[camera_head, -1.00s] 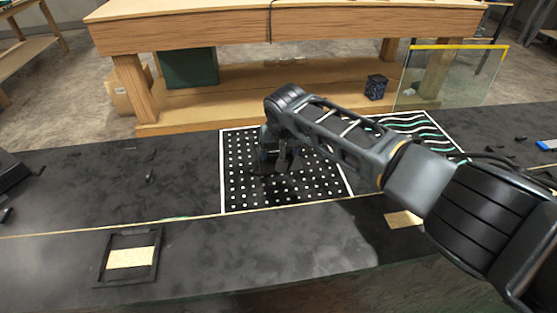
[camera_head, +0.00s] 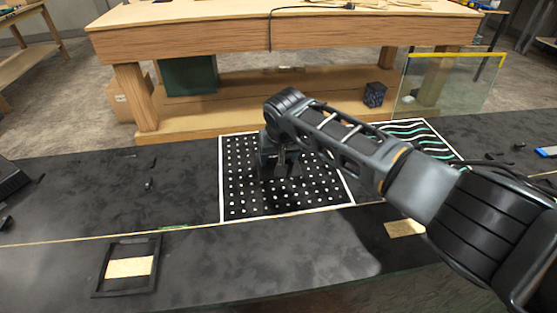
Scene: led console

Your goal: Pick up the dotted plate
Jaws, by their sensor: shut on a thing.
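The dotted plate (camera_head: 240,195) is a black panel with white dots and a white border, in the middle of the dark bench. My gripper (camera_head: 279,172) points down over the middle of the plate, shut on a part of it. The fingertips are dark against the black panel, and the exact spot they grip is hard to make out. The plate looks flat, and I cannot tell whether it is clear of the bench. My arm hides part of its upper right.
A panel with green and white wavy lines (camera_head: 420,133) lies to the right, partly behind my arm. A black frame with a tan strip (camera_head: 128,267) lies at the front left. Small dark parts lie on the bench (camera_head: 60,200). A glass sheet (camera_head: 450,85) stands behind.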

